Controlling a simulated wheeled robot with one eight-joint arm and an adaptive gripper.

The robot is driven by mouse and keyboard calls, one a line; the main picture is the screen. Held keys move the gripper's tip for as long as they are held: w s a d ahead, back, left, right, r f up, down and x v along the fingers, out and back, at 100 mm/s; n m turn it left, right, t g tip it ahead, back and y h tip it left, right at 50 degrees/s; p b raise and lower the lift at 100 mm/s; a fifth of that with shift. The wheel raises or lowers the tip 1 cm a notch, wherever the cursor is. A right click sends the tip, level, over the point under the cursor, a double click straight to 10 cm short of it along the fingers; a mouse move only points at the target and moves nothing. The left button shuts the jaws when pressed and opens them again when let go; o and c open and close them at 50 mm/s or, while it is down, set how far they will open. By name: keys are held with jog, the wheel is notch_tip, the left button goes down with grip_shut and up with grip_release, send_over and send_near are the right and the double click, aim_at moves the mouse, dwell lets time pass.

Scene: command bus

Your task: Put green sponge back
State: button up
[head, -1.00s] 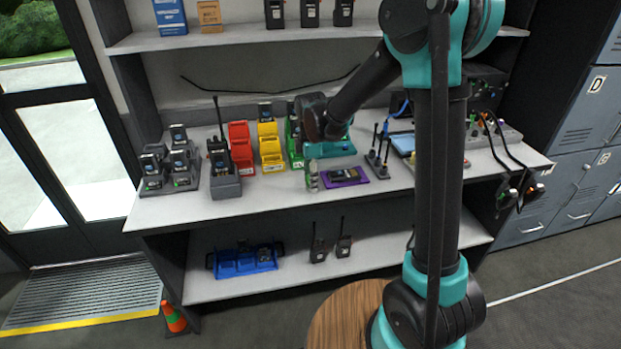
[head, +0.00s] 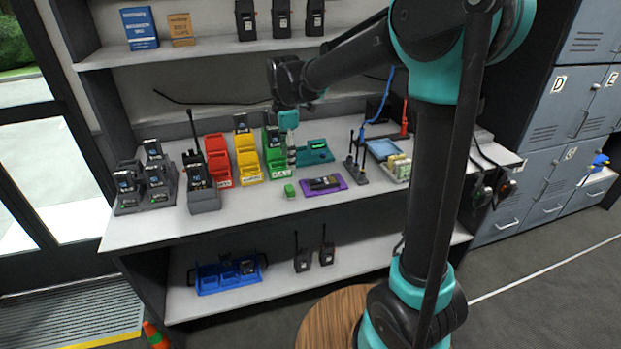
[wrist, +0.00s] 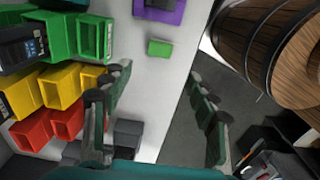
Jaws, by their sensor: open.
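A small green sponge (head: 290,190) lies on the white counter, in front of the green bins and left of the purple mat. It also shows in the wrist view (wrist: 159,48), near the counter's edge, beyond my fingertips and roughly centred between them. My gripper (head: 291,158) is above the counter behind the sponge in the head view, pointing down. In the wrist view my gripper (wrist: 158,78) has its two fingers wide apart, with nothing between them.
Red bins (head: 219,160), yellow bins (head: 247,158) and green bins (head: 273,155) stand left of my gripper.

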jog(key=s+d+f+m+t, duration=0.2)
jog(key=s+d+f+m, duration=0.4)
jog(key=s+d+m, duration=0.3)
jog(key=s+d+f+m+t, duration=0.2)
jog(key=s+d+f+m, duration=0.5)
jog(key=s+d+m, duration=0.3)
jog(key=d+m, duration=0.2)
jog(key=d, duration=0.2)
jog(key=shift+d, duration=0.35)
